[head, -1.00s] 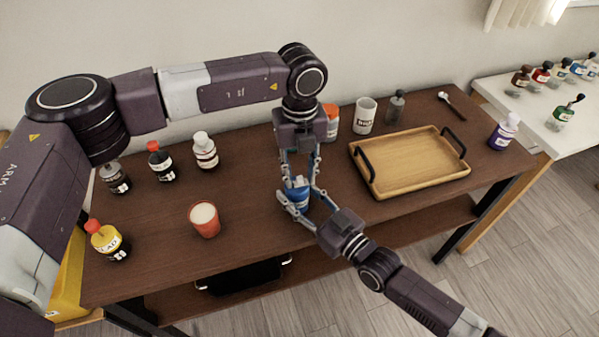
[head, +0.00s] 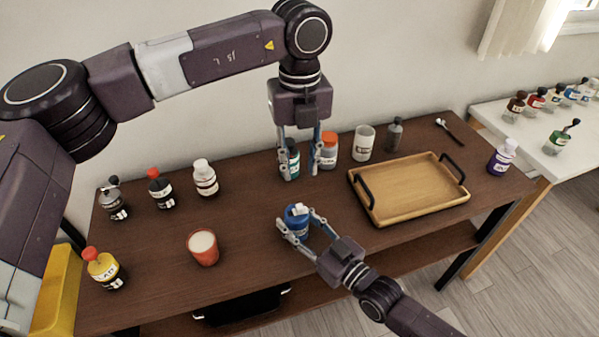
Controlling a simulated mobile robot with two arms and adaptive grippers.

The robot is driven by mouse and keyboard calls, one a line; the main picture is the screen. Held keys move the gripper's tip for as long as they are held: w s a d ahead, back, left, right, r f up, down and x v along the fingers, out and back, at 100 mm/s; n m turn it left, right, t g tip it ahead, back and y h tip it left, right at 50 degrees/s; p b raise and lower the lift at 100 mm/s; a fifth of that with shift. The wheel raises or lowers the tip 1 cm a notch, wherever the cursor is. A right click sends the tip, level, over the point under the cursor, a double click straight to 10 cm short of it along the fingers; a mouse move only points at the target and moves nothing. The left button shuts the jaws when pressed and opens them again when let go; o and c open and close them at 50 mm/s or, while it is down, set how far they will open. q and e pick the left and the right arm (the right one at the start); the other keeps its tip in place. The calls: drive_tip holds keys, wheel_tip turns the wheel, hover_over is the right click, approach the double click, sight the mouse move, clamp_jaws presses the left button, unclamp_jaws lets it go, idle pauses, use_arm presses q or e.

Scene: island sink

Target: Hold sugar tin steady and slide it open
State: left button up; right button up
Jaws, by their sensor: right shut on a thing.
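The sugar tin looks to be the small blue tin (head: 296,222) near the middle of the table's front part, standing upright with a white piece on top. I cannot tell from here how far its lid is slid. My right gripper (head: 293,231), coming from the lower right, is shut on the tin at its lower body. My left gripper (head: 301,173) points down above and behind the tin, apart from it. Its fingers are spread and nothing shows held between them. A teal bottle (head: 293,158) stands behind its left finger, partly hidden.
A wooden tray (head: 410,190) with black handles lies to the right. A jar with an orange lid (head: 330,152), a white mug (head: 364,143) and a grey bottle (head: 394,133) stand at the back. An orange cup (head: 203,250) and several bottles stand left. Table between cup and tin is clear.

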idle(0.3)
drive_tip(key=o, duration=1.3)
